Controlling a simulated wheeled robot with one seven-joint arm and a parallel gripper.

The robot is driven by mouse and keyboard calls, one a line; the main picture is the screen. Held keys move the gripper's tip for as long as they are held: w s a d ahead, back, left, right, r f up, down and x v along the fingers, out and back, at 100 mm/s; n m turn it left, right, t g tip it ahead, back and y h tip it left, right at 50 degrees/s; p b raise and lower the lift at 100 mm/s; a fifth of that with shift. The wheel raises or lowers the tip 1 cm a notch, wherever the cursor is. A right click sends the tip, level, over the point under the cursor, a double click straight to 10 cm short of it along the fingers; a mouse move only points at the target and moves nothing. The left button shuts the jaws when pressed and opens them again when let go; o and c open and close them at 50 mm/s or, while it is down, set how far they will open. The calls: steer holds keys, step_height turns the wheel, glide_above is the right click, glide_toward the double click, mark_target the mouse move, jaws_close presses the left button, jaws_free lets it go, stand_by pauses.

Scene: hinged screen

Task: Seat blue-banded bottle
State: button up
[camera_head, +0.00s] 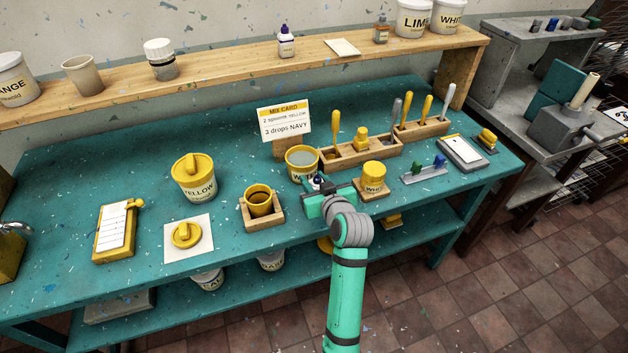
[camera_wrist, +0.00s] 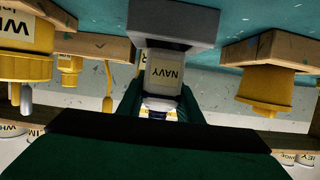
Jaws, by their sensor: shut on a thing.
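My gripper (camera_head: 318,196) is at the front edge of the teal bench and is shut on a small bottle. In the wrist view, which is upside down, the bottle (camera_wrist: 164,74) has a pale body with a NAVY label and sits between the fingers (camera_wrist: 160,104). A grey block (camera_wrist: 176,22) lies at the bottle's base end; I cannot tell whether the bottle is in it, on it or just above it. In the head view my gripper hides most of the bottle and the block.
A yellow cup in a wooden holder (camera_head: 277,218) stands left of my gripper, and a yellow-lidded WHITE pot on a wooden block (camera_head: 371,190) stands close on the right. An open pot (camera_head: 302,160) and mix card (camera_head: 284,122) are behind.

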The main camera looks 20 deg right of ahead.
steer(key=shift+f, duration=0.1)
stand_by(0.3)
steer(key=shift+f, duration=0.35)
steer(key=shift+f, duration=0.3)
steer(key=shift+f, duration=0.35)
steer(key=shift+f, duration=0.5)
steer(key=o, duration=1.1)
